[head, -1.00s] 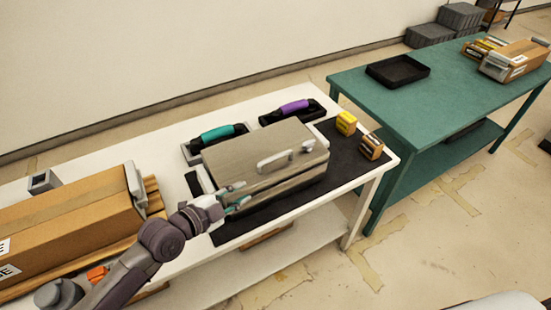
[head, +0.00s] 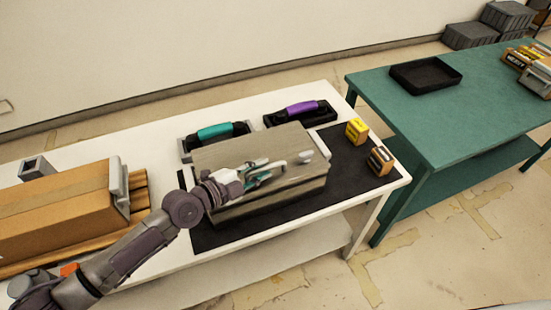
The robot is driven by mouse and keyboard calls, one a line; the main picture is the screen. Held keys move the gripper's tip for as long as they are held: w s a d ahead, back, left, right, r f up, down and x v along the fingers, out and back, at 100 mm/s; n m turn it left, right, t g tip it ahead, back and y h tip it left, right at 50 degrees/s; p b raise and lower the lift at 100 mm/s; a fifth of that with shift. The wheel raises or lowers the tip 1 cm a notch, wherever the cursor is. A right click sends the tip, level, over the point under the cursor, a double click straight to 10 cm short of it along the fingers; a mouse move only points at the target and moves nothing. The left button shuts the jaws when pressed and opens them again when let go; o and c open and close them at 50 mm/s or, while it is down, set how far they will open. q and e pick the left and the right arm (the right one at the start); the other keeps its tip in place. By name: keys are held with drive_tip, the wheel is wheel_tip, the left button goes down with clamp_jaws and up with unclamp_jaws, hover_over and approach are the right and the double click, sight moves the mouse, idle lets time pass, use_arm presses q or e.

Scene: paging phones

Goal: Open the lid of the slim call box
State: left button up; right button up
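The slim call box (head: 240,153), a long grey-beige box, sits on a black mat (head: 345,165) on the white table. Its lid is down. A pale handle is on the front, partly hidden by my gripper, and a small pale fitting (head: 307,156) is to its right. My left gripper (head: 270,174) is at the front of the box by the handle. Its teal-tipped fingers look spread apart; whether they touch the handle is hard to tell. My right gripper is not in view.
A phone with a teal handset (head: 215,131) and one with a purple handset (head: 301,108) stand behind the box. Yellow (head: 357,131) and brown (head: 380,160) small boxes are to its right. A cardboard box (head: 60,205) is at left. A green table (head: 430,120) holds a black tray (head: 425,74).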

use_arm(q)
drive_tip(key=shift+w+d+f, duration=0.15)
drive_tip(key=shift+w+d, duration=0.15)
drive_tip(key=shift+d, duration=0.1)
drive_tip(key=shift+s+a, duration=0.1)
clamp_jaws()
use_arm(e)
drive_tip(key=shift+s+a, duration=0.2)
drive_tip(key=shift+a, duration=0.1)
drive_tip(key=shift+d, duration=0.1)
use_arm(q)
drive_tip(key=shift+r, duration=0.25)
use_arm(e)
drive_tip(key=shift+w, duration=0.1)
